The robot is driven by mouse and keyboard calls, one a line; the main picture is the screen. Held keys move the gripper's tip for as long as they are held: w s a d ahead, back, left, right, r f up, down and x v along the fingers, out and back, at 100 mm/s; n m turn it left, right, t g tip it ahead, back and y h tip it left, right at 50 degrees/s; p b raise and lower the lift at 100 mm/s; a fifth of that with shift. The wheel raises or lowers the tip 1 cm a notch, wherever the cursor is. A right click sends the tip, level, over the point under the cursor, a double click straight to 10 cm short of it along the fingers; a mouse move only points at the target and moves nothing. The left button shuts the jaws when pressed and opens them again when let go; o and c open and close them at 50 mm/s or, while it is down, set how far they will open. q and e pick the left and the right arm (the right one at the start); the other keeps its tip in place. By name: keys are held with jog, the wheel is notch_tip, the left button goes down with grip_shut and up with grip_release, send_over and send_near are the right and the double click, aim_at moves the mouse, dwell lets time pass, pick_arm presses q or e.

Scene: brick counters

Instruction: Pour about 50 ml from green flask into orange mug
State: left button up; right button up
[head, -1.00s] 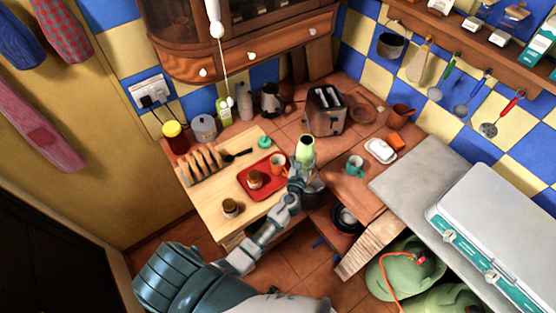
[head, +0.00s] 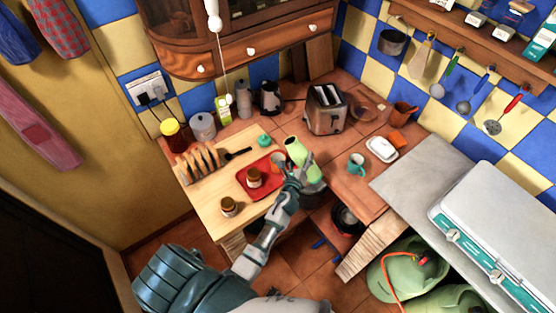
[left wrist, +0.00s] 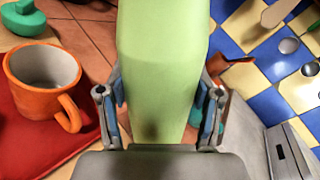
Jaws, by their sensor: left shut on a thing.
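The green flask (head: 296,149) is held in my left gripper (head: 301,171), above the counter at the right side of the red tray. Its top leans to the left, toward the orange mug (head: 276,159). In the left wrist view the flask (left wrist: 163,70) fills the middle, with a finger of my left gripper (left wrist: 162,110) on each side. The orange mug (left wrist: 45,90) stands upright on the red tray (left wrist: 25,140), left of the flask. Its pale inside shows no clear liquid. No stream shows. My right gripper is not in view.
Two brown-topped jars (head: 254,177) stand near the mug, one on the tray. A teal lidded pot (head: 264,140) is behind it. A teal mug (head: 356,162), a white butter dish (head: 381,149) and a toaster (head: 326,110) stand to the right. Bare tiles lie between.

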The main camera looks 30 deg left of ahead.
pick_arm(q)
jog(key=shift+a+n, duration=0.15)
jog(key=shift+n, duration=0.15)
jog(key=shift+d+f+n, duration=0.2)
jog(key=shift+f+n, duration=0.3)
jog(key=shift+n, duration=0.4)
jog(key=f+n, duration=0.1)
jog(key=d+f+n+h+b, duration=0.1)
jog(key=shift+f+n, duration=0.1)
jog(key=shift+n, duration=0.6)
jog(key=shift+w, duration=0.1)
jog(key=shift+d+n, duration=0.15)
jog(key=shift+n, duration=0.45)
jog(key=shift+a+r+n+p, duration=0.25)
jog(key=shift+r+p, duration=0.2)
jog(key=shift+p, duration=0.35)
jog(key=shift+a+r+n+h+p, duration=0.2)
jog(key=shift+r+n+h+p, duration=0.1)
jog(key=shift+n+p, duration=0.25)
jog(key=shift+a+r+n+p, duration=0.1)
jog(key=shift+r+n+p, duration=0.6)
jog(key=shift+p, duration=0.4)
